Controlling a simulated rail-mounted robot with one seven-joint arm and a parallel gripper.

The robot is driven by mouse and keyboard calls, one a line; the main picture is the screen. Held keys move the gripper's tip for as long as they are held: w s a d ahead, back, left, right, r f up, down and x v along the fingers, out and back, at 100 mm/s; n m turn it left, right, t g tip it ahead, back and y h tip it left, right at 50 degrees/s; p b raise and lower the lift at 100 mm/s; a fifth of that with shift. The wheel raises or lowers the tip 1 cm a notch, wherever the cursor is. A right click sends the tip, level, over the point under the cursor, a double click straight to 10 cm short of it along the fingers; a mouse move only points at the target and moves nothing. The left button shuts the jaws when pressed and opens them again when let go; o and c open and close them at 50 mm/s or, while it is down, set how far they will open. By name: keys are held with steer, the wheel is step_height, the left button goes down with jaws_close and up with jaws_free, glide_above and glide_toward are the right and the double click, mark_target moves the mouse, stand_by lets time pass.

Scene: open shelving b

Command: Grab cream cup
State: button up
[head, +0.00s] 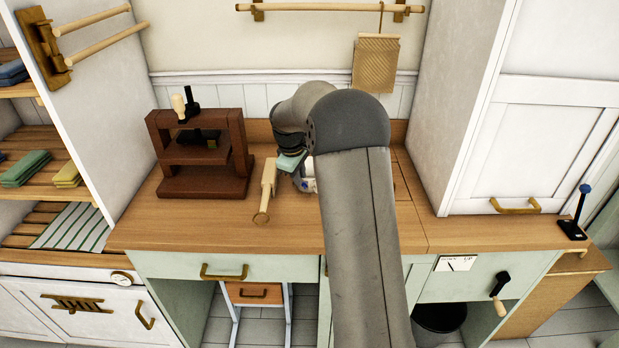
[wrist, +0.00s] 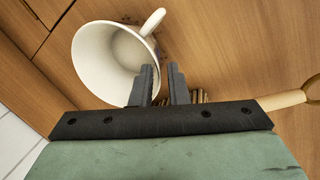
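The cream cup (wrist: 103,62) is at the upper left of the wrist view, its open mouth towards the camera and its handle at the upper right. In the head view a small part of the cup (head: 309,185) shows beside my arm, with a blue mark. My gripper (wrist: 160,72) has its two fingers close together, with a narrow gap. The left finger overlaps the cup's right rim, and the right finger is outside the cup. I cannot tell whether the fingers pinch the cup wall.
A wooden tool with a round end (head: 267,190) lies on the counter left of the cup. It also shows in the wrist view (wrist: 285,100). A dark wooden press (head: 205,185) stands further left. A tall white cabinet (head: 445,110) bounds the right. The front counter is mostly clear.

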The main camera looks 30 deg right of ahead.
mark_target(304, 190)
steer(key=shift+p+x, duration=0.75)
steer(key=shift+x, duration=1.95)
steer(key=shift+d+r, duration=0.1)
steer(key=shift+d, duration=0.1)
jaws_close()
steer(key=shift+r, duration=0.15)
